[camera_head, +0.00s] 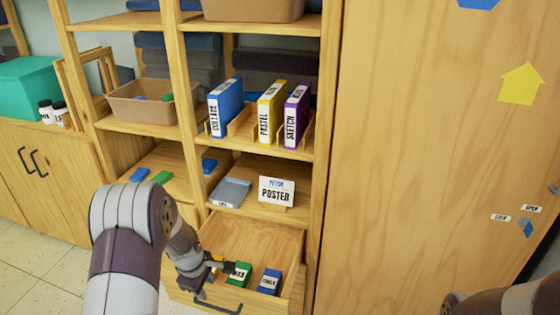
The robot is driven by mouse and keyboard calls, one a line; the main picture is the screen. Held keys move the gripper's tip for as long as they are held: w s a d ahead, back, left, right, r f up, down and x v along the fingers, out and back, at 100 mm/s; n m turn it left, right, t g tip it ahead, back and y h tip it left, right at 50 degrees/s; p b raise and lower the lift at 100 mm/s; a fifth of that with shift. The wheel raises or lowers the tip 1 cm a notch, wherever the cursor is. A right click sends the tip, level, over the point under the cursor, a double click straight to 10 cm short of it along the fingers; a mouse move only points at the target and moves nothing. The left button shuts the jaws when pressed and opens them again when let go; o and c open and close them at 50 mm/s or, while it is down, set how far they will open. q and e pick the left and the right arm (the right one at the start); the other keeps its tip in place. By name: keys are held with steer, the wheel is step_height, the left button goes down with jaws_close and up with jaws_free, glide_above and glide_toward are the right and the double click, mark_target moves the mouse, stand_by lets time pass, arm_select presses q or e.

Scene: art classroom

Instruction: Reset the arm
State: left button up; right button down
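My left arm (130,235) comes in from the bottom left and bends down toward an open wooden drawer (255,237). My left gripper (226,267) is at the drawer's left side, right beside a green labelled box (240,274). I cannot tell whether its fingers touch that box or how far apart they are. A blue labelled box (269,282) stands in the drawer to the right of the green one. Part of my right arm (515,300) shows at the bottom right corner; its gripper is out of view.
Above the drawer, a shelf holds a grey flat item (231,192) and a "POSTER" sign (276,191). Higher up stand blue (225,107), yellow (271,111) and purple (297,115) binders. A tall wooden cabinet (425,150) fills the right. Floor (40,285) shows at lower left.

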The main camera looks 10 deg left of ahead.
arm_select(q)
steer(key=s+d+r+m+g, duration=0.1)
steer(key=s+d+r+m, duration=0.4)
steer(key=s+m, duration=0.3)
steer(key=s+d+r+m+g, duration=0.1)
steer(key=s+d+r+m, duration=0.3)
steer(key=s+d+m, duration=0.3)
step_height(320, 180, up, 20)
steer(key=m+t+p, duration=0.1)
steer(key=m+p, duration=0.1)
steer(key=p, duration=1.5)
steer(key=shift+d+f+p, duration=0.2)
steer(key=shift+d+p, duration=0.05)
steer(key=shift+p, duration=0.1)
steer(key=shift+s+a, duration=0.1)
steer(key=shift+s, duration=0.1)
